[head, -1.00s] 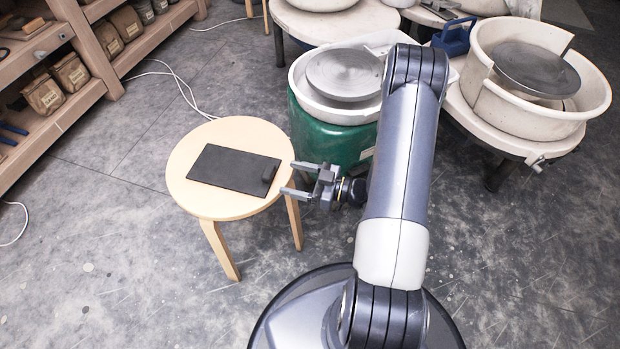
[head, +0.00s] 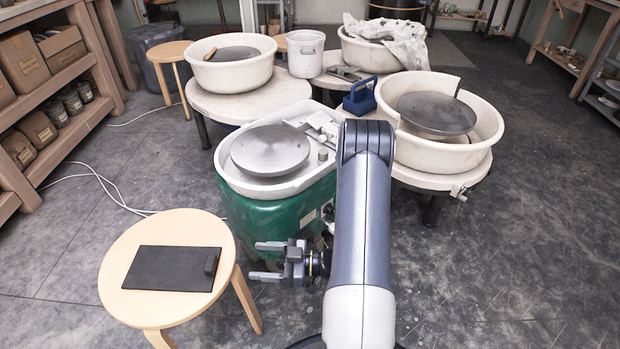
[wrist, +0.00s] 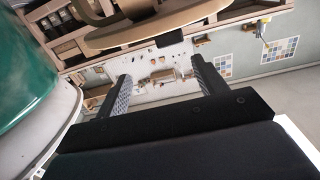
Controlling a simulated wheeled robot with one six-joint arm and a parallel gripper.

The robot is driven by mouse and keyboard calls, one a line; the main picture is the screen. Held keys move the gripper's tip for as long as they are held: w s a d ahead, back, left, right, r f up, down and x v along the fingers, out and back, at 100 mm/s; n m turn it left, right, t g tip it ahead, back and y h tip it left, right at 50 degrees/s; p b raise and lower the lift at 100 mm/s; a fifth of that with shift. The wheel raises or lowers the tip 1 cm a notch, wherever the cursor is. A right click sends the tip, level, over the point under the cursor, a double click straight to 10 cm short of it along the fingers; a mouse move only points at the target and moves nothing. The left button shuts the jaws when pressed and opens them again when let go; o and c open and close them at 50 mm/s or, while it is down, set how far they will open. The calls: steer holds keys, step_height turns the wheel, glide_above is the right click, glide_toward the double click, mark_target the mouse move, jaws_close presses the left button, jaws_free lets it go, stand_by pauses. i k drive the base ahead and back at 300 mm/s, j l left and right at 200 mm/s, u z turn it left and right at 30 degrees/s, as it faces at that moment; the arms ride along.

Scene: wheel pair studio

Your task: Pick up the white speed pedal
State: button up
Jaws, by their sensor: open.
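I cannot make out a white speed pedal in either view. My gripper (head: 256,261) is open and empty, with its two fingers apart and pointing left. It is beside the green wheel's base, to the right of a round wooden stool (head: 120,285). In the wrist view, both fingers of my gripper (wrist: 162,88) show with nothing between them. On the stool lies a flat dark board (head: 165,268) with a small dark block (head: 211,261) at its right end.
The green potter's wheel (head: 270,215) stands behind my gripper. White-basined wheels (head: 475,135) stand on round tables farther back, with a blue caddy (head: 358,100) between them. Wooden shelves (head: 85,125) line the left. A white cable (head: 110,190) crosses the grey floor, which is open at right.

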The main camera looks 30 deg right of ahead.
mark_target(314, 133)
steer(key=z, duration=1.1)
